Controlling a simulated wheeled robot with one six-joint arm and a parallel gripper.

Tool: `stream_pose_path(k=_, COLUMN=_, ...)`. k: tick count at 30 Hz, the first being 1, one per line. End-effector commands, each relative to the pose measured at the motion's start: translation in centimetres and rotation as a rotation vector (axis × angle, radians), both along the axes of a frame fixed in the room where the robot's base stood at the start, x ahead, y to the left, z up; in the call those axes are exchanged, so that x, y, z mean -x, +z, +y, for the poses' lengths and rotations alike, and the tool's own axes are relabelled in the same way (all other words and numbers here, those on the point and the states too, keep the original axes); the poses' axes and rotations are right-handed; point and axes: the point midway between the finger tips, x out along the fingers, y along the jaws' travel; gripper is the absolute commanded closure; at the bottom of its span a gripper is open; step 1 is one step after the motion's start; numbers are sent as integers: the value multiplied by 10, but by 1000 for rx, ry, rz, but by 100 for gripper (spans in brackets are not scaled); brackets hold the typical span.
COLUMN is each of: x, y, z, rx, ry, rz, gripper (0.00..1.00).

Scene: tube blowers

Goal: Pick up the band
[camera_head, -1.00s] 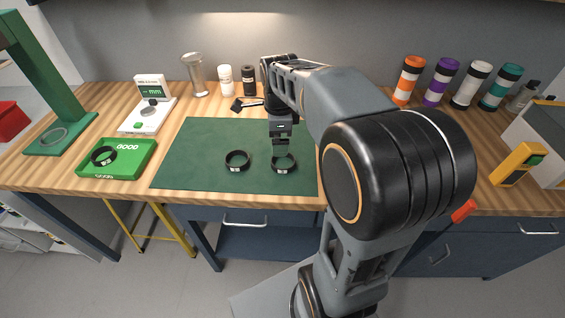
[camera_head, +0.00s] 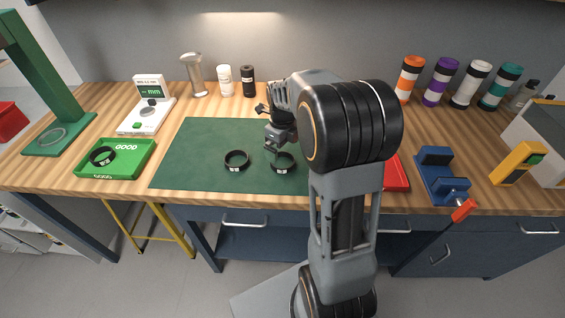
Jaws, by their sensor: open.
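Two black bands lie flat on the green mat (camera_head: 190,150). The left band (camera_head: 236,161) lies clear of my arm. The right band (camera_head: 283,163) is close below my gripper (camera_head: 279,148), whose fingers point down at its far side. My gripper is open. The fingertips are small here, and I cannot tell whether they touch the band or hover over it. A third black band (camera_head: 102,156) lies in the green tray marked GOOD (camera_head: 138,166) at the left.
A white gauge (camera_head: 146,118) and a green stand (camera_head: 62,135) are at the left. Bottles stand along the back. A red tray (camera_head: 397,175), a blue vise (camera_head: 440,178) and a yellow device (camera_head: 517,164) are at the right. The mat's left part is clear.

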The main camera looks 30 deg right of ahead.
Motion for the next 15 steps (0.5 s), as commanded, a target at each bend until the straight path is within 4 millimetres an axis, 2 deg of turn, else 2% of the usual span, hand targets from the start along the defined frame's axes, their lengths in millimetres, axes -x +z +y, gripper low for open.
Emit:
stream_pose_path(k=5, x=0, y=-10, z=1, rx=-1, ry=1, rz=3, gripper=0)
stream_pose_path(k=15, x=0, y=-51, z=2, rx=-1, ry=1, rz=3, gripper=0)
